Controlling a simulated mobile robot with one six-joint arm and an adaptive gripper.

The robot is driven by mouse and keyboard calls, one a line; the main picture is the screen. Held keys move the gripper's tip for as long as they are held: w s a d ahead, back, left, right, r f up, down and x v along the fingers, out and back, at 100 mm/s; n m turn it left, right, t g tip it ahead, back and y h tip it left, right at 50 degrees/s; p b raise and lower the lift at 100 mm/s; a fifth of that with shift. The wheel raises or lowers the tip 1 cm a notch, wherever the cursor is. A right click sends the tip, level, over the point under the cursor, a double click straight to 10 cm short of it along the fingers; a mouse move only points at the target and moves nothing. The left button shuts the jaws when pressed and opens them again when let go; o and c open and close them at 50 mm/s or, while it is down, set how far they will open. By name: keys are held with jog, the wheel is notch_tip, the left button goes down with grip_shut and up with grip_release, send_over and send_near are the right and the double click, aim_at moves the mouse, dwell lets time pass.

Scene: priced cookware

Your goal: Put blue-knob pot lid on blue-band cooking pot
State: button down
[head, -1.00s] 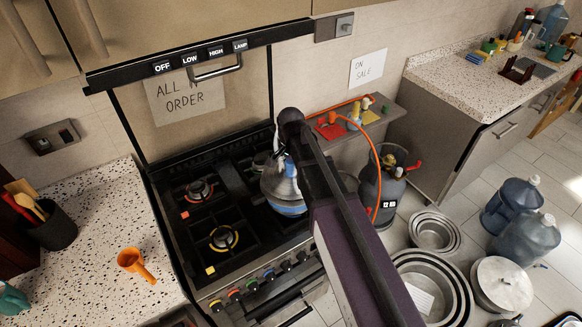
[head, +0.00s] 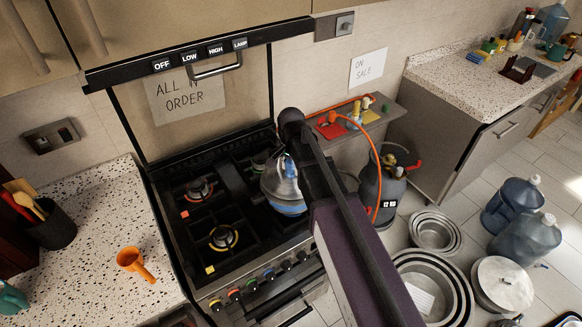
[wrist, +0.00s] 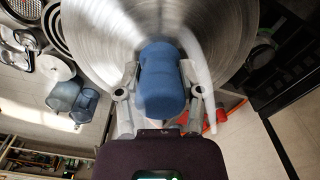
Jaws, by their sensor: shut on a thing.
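My gripper (wrist: 161,78) is shut on the blue knob (wrist: 162,92) of the pot lid, with one finger on each side. The lid's round brushed-metal face (wrist: 105,30) fills the top middle of the wrist view. In the head view the silver lid (head: 278,180) is over the right front part of the stove, beside my dark arm. A blue band (head: 289,208) of the cooking pot shows just below it. The rest of the pot is hidden by the lid and my arm. I cannot tell whether the lid touches the pot rim.
The black stove (head: 190,240) has free burners on its left. An orange funnel (head: 135,263) lies on the left speckled counter. A gas cylinder (head: 383,187) with an orange hose stands right of the stove. Nested metal pans (head: 432,275) and water jugs (head: 527,238) stand on the floor.

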jog(key=shift+f+b, duration=0.55)
jog(key=shift+f, duration=0.15)
jog(key=shift+f+b, duration=0.4)
dwell(1.1)
jog(key=shift+c, duration=0.7)
grip_release()
jog(key=shift+o, duration=0.2)
jog(key=shift+o, duration=0.5)
